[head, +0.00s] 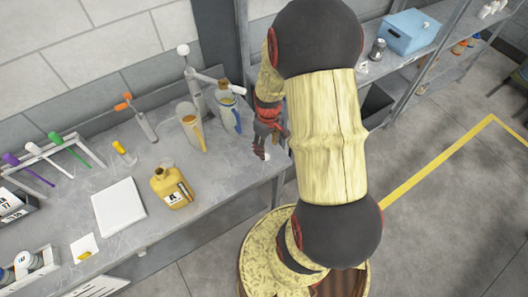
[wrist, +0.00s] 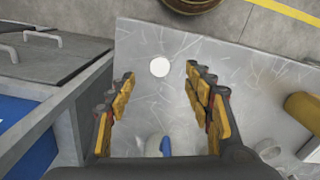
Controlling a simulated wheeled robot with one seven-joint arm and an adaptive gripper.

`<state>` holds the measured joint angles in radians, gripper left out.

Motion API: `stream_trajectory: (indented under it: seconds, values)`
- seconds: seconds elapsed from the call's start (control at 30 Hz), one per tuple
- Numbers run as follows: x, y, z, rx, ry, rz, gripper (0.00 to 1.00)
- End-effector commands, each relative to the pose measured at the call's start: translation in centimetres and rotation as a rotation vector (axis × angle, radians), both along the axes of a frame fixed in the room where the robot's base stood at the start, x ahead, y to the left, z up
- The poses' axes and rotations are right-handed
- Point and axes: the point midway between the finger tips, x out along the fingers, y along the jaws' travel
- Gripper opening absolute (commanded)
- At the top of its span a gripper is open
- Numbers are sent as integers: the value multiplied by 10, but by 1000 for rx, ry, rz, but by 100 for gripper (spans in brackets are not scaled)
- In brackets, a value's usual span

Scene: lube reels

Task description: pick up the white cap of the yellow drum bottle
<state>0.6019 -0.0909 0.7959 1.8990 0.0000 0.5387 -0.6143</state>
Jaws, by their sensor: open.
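The yellow drum bottle (head: 172,188) stands on the grey workbench in the head view, with no white cap visible on its neck. A flat white round cap (wrist: 159,67) lies on the bench top in the wrist view, close to the bench edge. My gripper (wrist: 159,78) is open and empty, its fingers to either side of the cap in the picture and apart from it. In the head view my gripper (head: 262,150) points down over the bench's right end, well right of the bottle; I cannot make out the cap clearly there.
Two jugs (head: 190,126) (head: 229,108) stand close to my gripper at the back. A white pad (head: 118,208) lies left of the bottle. A grey shelf with a blue box (head: 409,32) stands right. The bench around the cap is clear.

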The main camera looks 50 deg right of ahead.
Motion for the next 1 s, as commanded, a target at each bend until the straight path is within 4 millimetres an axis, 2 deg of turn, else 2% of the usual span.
stream_trajectory:
  seconds: [0.43, 0.73, 1.0]
  values:
    - [3, 0, -35, 1, 1, 15, 52]
    - [9, 0, -74, 1, 1, 14, 52]
    - [9, 0, -77, -1, -1, 14, 51]
